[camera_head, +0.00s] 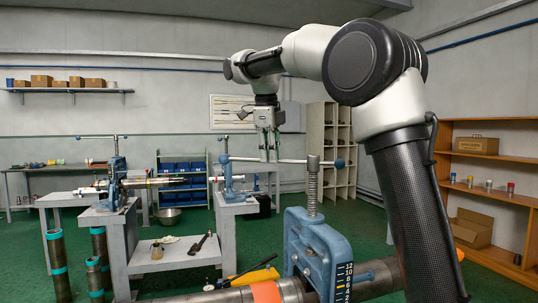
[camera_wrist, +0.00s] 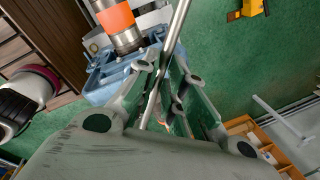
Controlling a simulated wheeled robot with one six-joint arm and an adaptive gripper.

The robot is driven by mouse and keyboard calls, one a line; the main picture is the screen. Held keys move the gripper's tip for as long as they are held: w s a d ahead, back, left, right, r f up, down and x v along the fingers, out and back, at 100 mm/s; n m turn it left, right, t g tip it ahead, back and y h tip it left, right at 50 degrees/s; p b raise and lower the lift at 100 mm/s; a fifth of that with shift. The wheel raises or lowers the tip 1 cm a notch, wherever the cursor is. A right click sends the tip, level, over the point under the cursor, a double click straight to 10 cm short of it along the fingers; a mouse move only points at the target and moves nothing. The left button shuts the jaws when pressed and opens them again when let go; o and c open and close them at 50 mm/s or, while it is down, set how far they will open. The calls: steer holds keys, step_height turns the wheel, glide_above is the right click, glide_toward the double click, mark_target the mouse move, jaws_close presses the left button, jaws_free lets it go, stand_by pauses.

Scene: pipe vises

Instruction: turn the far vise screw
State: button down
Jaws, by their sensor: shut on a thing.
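Three blue pipe vises show in the head view. The large front vise (camera_head: 325,245) has an upright threaded screw (camera_head: 312,188) with a long crossbar (camera_head: 300,161) through its top. Another vise (camera_head: 229,181) stands on a bench at centre, and one (camera_head: 117,182) stands farther left. My gripper (camera_head: 267,152) points down and is shut on the crossbar, left of the front vise's screw. In the wrist view the bar (camera_wrist: 176,38) runs between the green-grey fingers, above a blue vise (camera_wrist: 108,75) and an orange-banded pipe (camera_wrist: 116,20). The fingers partly hide the bar.
The front pipe (camera_head: 265,292) with an orange band crosses the bottom of the head view. A yellow tool (camera_head: 255,277) lies behind it. A grey bench (camera_head: 175,258) holds small tools. Wooden shelves (camera_head: 500,195) stand at right. Green floor lies open between.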

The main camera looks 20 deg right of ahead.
steer(key=shift+r, duration=0.15)
steer(key=c, duration=1.5)
jaws_free()
step_height(320, 180, up, 12)
steer(key=s+a, duration=0.1)
steer(key=shift+s+a, duration=0.2)
steer(key=shift+s, duration=0.2)
steer(key=shift+d+f, duration=0.1)
steer(key=shift+f, duration=0.1)
